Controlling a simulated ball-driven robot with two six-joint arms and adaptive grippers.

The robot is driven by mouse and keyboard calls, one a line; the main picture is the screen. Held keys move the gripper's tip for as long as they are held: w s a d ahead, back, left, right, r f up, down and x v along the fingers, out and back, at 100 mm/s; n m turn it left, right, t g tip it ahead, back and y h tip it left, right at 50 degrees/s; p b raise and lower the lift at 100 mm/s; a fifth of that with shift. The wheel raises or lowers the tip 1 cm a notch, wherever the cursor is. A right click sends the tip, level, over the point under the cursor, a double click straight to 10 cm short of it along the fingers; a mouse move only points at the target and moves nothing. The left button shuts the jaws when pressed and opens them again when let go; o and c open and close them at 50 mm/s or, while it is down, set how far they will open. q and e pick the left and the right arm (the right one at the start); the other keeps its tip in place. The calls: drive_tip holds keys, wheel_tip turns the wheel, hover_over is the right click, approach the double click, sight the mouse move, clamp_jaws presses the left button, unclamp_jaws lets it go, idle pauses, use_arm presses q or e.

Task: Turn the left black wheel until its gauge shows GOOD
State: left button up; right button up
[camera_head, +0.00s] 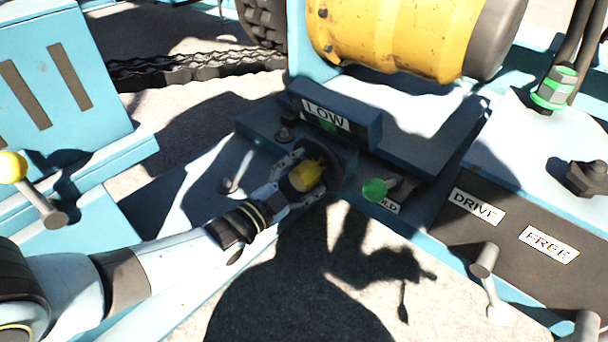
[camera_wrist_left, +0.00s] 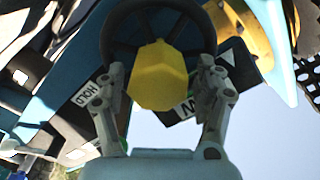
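The left black wheel (camera_head: 322,158) has a yellow hub (camera_head: 306,176) facing my left gripper. Its gauge (camera_head: 327,115) on the blue block above reads LOW, with a green patch just below the word. My left gripper (camera_head: 298,178) is at the wheel, with one finger on each side of the hub. In the left wrist view the yellow hub (camera_wrist_left: 158,78) sits between the fingers (camera_wrist_left: 160,80), with the dark wheel rim (camera_wrist_left: 160,12) behind. The fingers are very close to the hub; whether they press on it is unclear. My right gripper is not in view.
A green-knobbed lever (camera_head: 375,190) is just right of the wheel, near a partly hidden HOLD label (camera_head: 388,207). DRIVE (camera_head: 478,206) and FREE (camera_head: 549,244) labels are on the right panel. A yellow drum (camera_head: 395,35) is above. A yellow-knobbed lever (camera_head: 14,167) stands at left.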

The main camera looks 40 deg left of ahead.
use_arm(q)
drive_tip(key=shift+s, duration=0.2)
drive_tip(key=s, duration=1.1)
drive_tip(key=shift+s+a, duration=0.3)
drive_tip(key=shift+a, duration=0.15)
drive_tip(key=shift+o, duration=0.5)
